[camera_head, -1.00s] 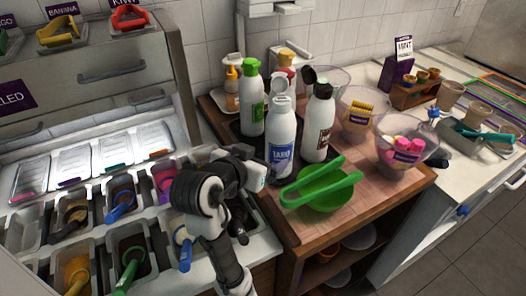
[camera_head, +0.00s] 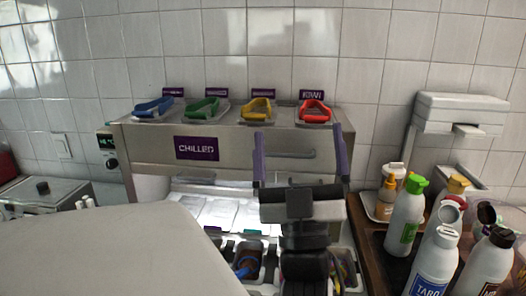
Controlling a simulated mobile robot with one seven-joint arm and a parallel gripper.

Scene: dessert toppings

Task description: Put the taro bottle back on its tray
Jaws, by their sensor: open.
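The taro bottle (camera_head: 433,266) is white with a blue label and stands upright at the lower right; its base is cut off. A dark tray (camera_head: 377,240) shows partly beside the bottles. Whether the taro bottle rests on it cannot be seen now. A green-capped white bottle (camera_head: 405,218) stands behind it to the left, and a brown-labelled white bottle (camera_head: 486,266) to its right. My gripper (camera_head: 300,162) is open and empty, its two purple fingers pointing up in front of the chilled cabinet, well left of the taro bottle.
The chilled cabinet (camera_head: 215,150) carries several coloured tongs on top. Topping bins, one with a blue-handled scoop (camera_head: 245,265), lie below. Sauce bottles (camera_head: 387,197) and a white dispenser (camera_head: 457,115) stand at the back right. A pale surface (camera_head: 110,255) fills the lower left.

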